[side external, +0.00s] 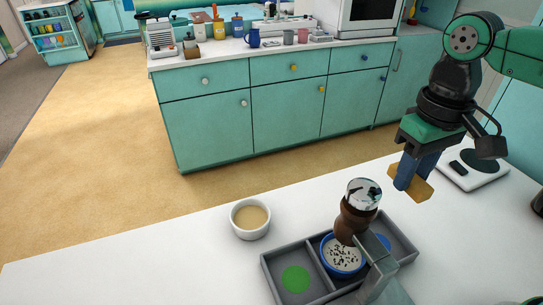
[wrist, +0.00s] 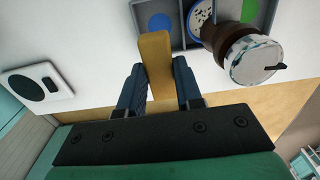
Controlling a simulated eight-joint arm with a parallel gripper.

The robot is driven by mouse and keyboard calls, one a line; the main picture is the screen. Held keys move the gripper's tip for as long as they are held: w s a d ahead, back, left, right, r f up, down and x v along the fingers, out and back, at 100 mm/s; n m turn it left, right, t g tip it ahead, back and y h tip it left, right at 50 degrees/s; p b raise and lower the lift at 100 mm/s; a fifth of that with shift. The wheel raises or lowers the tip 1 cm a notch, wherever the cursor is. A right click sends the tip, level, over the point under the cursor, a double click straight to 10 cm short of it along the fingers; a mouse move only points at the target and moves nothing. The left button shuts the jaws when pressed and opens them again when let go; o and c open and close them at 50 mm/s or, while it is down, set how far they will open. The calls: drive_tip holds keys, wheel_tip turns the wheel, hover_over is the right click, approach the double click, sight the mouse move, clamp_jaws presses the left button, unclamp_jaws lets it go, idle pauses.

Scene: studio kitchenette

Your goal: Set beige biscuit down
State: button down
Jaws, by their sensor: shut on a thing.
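The beige biscuit (side external: 423,190) is a tan, elongated bar held tilted in my gripper (side external: 411,176). In the wrist view the biscuit (wrist: 156,66) sits between the two blue fingers of my gripper (wrist: 158,88), which are shut on it. It is in the air above the white counter, to the right of the grey tray (side external: 283,262). In the side view part of the biscuit is hidden behind the fingers.
The tray has a green disc (side external: 296,279), a blue speckled bowl (side external: 343,255) and a blue disc (side external: 383,242). A brown grinder (side external: 352,222) rises over it. A cup of beige liquid (side external: 250,218) stands left. A white scale-like device (side external: 474,172) is at right. Counter around the cup is clear.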

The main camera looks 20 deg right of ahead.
sight(383, 235)
wheel_tip(383, 235, down, 14)
drive_tip(key=shift+f, duration=0.1)
idle(0.6)
drive_tip(key=shift+f, duration=0.15)
drive_tip(key=c, duration=0.6)
unclamp_jaws()
wheel_tip(383, 235, up, 12)
drive_tip(key=shift+f, duration=0.1)
drive_tip(key=shift+d+r, duration=0.1)
drive_tip(key=shift+r, duration=0.1)
drive_tip(key=shift+w+d+r+t, duration=0.15)
drive_tip(key=shift+w+d+t, duration=0.35)
drive_tip(key=shift+d+t, duration=0.55)
drive_tip(key=shift+w+d+r+t, duration=0.1)
drive_tip(key=shift+w+d+t, duration=0.45)
drive_tip(key=shift+t, duration=0.8)
drive_tip(key=shift+w+d+r+t, duration=0.15)
drive_tip(key=shift+w+d+t, duration=0.25)
drive_tip(key=shift+d+t, duration=0.7)
